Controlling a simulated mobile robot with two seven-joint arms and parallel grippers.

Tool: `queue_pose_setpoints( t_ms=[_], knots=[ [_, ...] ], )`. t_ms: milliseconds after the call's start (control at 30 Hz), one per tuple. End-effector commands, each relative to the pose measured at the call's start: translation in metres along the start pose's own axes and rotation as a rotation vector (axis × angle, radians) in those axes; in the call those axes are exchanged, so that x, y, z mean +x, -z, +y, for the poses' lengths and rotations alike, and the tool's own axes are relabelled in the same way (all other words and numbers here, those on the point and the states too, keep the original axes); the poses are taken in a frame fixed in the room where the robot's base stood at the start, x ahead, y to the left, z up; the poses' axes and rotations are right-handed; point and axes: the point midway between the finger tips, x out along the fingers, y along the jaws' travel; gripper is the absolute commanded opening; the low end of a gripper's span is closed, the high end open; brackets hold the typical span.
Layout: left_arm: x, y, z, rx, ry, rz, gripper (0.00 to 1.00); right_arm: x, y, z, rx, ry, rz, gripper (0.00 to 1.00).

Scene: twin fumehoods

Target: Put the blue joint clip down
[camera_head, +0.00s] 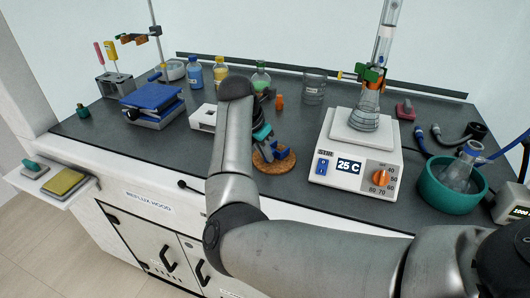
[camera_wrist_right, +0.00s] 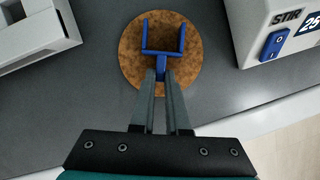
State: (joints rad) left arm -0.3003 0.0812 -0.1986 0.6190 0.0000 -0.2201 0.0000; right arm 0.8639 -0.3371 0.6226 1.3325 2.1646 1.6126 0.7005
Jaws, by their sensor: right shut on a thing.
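The blue joint clip (camera_wrist_right: 162,52) is a U-shaped piece with two prongs and a short stem. My right gripper (camera_wrist_right: 161,76) is shut on its stem. The clip lies over the round cork mat (camera_wrist_right: 131,66), its prongs pointing away from the gripper; I cannot tell whether it touches the cork. In the head view the clip (camera_head: 281,153) shows small and dark blue above the cork mat (camera_head: 262,164), beside my right gripper (camera_head: 275,150). My right arm hides part of the bench there. My left gripper is not in view.
A stirring hotplate (camera_head: 341,176) reading 25 C stands right of the mat, with a clamped flask (camera_head: 364,113) on it. A white box (camera_head: 203,118) stands to the left. A teal bowl (camera_head: 437,195) is at the right. The bench's front edge runs close to the mat.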

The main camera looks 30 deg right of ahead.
Motion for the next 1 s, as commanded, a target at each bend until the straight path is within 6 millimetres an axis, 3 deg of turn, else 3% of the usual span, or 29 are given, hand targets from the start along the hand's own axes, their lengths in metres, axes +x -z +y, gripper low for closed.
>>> queue_pose_setpoints(
  t_ms=[200, 233, 467, 767, 1000],
  knots=[
    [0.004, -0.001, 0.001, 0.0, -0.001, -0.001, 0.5, 0.004, 0.002, 0.0, 0.0, -0.001, 0.0, 0.0],
    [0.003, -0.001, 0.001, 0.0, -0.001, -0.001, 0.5, 0.003, 0.001, 0.0, 0.0, -0.001, 0.0, 0.17],
    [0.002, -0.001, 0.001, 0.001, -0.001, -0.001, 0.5, 0.002, 0.001, 0.0, 0.0, 0.0, 0.0, 0.42],
    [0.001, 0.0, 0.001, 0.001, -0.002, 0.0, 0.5, 0.001, 0.0, 0.0, 0.0, 0.0, 0.0, 0.43],
    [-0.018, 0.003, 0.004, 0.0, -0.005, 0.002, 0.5, -0.025, -0.008, 0.003, -0.001, -0.003, 0.0, 0.43]
  ],
)
